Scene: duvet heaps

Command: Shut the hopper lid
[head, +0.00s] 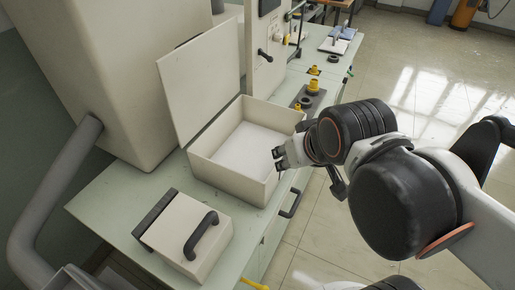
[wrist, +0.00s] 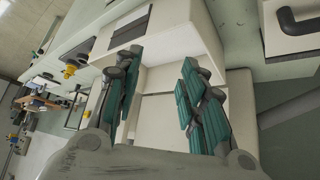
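The hopper is a cream open-topped box (head: 232,178) on the pale green bench, with a white surface inside. Its flat lid (head: 203,78) stands raised at the back edge, tilted slightly backward, so the hopper is open. My gripper (head: 279,159) is at the hopper's right side, near the rim; whether it touches the rim I cannot tell. In the wrist view, the two green-padded fingers of my gripper (wrist: 160,68) are spread apart with nothing held between them. Cream walls of the hopper (wrist: 196,28) show beyond the fingers.
A cream block with a black handle (head: 190,238) sits on the bench in front of the hopper. Yellow fittings (head: 313,87) lie on the bench beyond. The floor at right is open.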

